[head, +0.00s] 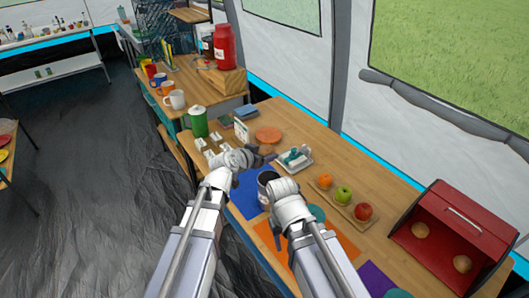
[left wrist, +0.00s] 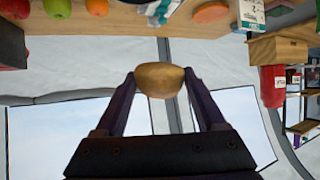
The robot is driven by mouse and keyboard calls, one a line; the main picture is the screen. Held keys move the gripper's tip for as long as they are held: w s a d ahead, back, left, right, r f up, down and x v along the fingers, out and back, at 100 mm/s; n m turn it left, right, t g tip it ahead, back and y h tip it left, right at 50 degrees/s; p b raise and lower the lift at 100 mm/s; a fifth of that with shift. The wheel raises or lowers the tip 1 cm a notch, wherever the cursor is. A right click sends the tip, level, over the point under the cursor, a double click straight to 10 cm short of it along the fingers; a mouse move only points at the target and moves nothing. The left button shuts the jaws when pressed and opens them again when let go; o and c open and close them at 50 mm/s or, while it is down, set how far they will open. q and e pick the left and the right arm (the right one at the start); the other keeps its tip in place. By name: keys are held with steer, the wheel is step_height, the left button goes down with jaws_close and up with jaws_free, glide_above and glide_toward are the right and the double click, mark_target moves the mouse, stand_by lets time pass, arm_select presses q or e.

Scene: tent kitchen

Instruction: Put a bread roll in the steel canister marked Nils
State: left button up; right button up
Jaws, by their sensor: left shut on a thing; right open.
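My left gripper (head: 264,152) is shut on a bread roll (left wrist: 158,80). In the left wrist view the round brown roll sits between both fingertips (left wrist: 158,84); in the head view it is small and partly hidden. A grey steel canister (head: 266,176) with a dark open top stands on the table, just below the left gripper in the picture. The right arm covers part of it, and I cannot read any name on it. My right gripper (head: 277,236) is open, low over the mats and mostly hidden by its own wrist.
A red bread box (head: 468,213) at the right holds two more rolls (head: 421,230). A wooden board (head: 345,208) bears an orange and two apples. A white dish (head: 293,160) lies near the left gripper. A green canister (head: 198,121) and small cards stand at the left.

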steer(key=shift+f+b, duration=2.7)
steer(key=shift+f, duration=0.2)
arm_select(q)
step_height(320, 180, down, 6)
steer(key=shift+r, duration=0.15)
arm_select(e)
steer(key=shift+r, duration=0.1)
arm_select(q)
steer(key=o, duration=1.3)
steer(key=shift+c, duration=0.2)
steer(key=shift+s+r, duration=0.1)
steer(key=p+v, duration=0.4)
steer(key=v, duration=0.3)
steer(key=shift+s+a, duration=0.2)
steer(key=shift+s, duration=0.05)
arm_select(e)
step_height(320, 180, up, 4)
steer(key=shift+f, duration=0.15)
arm_select(q)
steer(key=shift+r, duration=0.1)
